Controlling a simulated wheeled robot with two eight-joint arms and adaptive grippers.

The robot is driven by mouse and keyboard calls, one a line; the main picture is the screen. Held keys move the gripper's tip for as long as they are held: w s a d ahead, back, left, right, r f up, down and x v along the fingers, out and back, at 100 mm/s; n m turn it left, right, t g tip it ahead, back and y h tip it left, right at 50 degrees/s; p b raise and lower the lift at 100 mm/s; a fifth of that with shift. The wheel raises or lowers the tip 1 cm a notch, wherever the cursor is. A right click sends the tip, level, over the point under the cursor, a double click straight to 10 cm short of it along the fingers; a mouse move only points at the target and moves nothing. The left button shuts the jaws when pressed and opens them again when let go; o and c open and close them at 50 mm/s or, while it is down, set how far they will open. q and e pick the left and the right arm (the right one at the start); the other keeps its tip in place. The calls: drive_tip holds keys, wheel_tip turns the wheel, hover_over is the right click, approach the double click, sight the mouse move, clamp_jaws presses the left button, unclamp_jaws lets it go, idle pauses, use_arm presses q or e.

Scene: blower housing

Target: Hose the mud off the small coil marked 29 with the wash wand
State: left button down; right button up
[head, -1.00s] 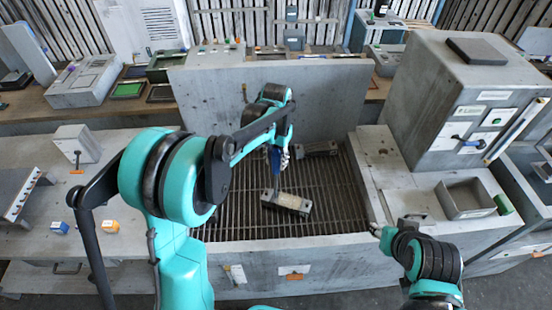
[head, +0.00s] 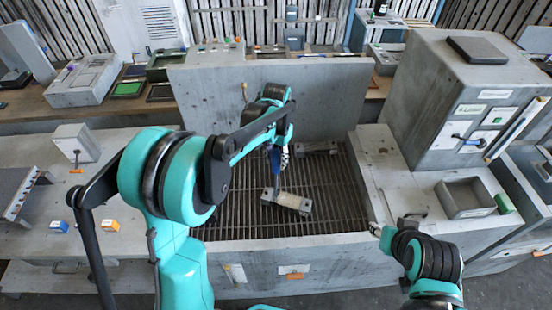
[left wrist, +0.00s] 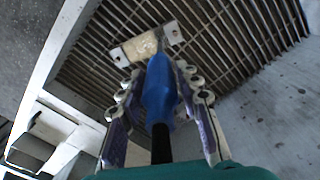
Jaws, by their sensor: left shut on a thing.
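My left gripper (head: 278,158) is over the slatted wash bay and shut on the blue wash wand (left wrist: 160,88), whose black hose end runs back toward the wrist. The wand points down at a small grey coil (head: 287,201) on the grate; its middle is pale tan, and it also shows in the left wrist view (left wrist: 132,48). A second coil (head: 316,148) lies near the back wall of the bay. I cannot read a number on either coil. My right gripper (head: 378,230) is low at the right, outside the bay; its fingers are too small to judge.
The grate (head: 335,205) has a tall panel (head: 325,95) behind it and a front wall (head: 345,260). An empty grey bin (head: 465,197) stands on the right ledge, below a grey cabinet (head: 430,110). Small blue and orange blocks (head: 110,226) sit on the left bench.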

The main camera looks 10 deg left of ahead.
use_arm(q)
drive_tip(key=shift+d, duration=0.1)
idle(0.5)
drive_tip(key=shift+s+d, duration=0.1)
drive_tip(key=shift+d, duration=1.3)
idle(0.6)
drive_tip(key=shift+s+d, duration=0.15)
drive_tip(key=shift+d, duration=1.3)
idle(0.5)
drive_tip(key=shift+s+d, duration=0.1)
drive_tip(key=shift+d, duration=1.15)
idle(0.6)
